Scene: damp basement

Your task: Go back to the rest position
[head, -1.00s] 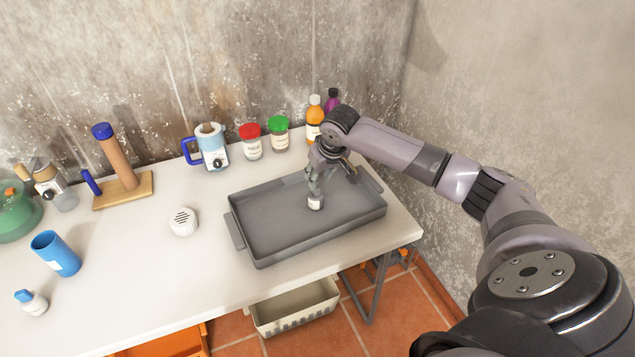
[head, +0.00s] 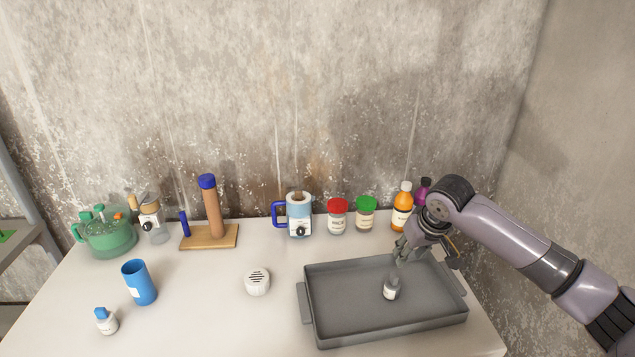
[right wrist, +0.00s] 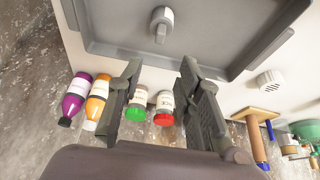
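My right gripper (head: 408,252) hangs above the back part of the grey tray at the right of the table. In the right wrist view its two fingers (right wrist: 155,95) stand apart with nothing between them. My left gripper is in neither current view.
Along the wall stand an orange bottle (head: 402,208), a purple bottle (head: 423,187), a green-lidded jar (head: 366,216), a red-lidded jar (head: 338,218) and a blue-handled mug-like device (head: 299,216). A white round device (head: 257,282) and blue cup (head: 139,283) stand left of the tray.

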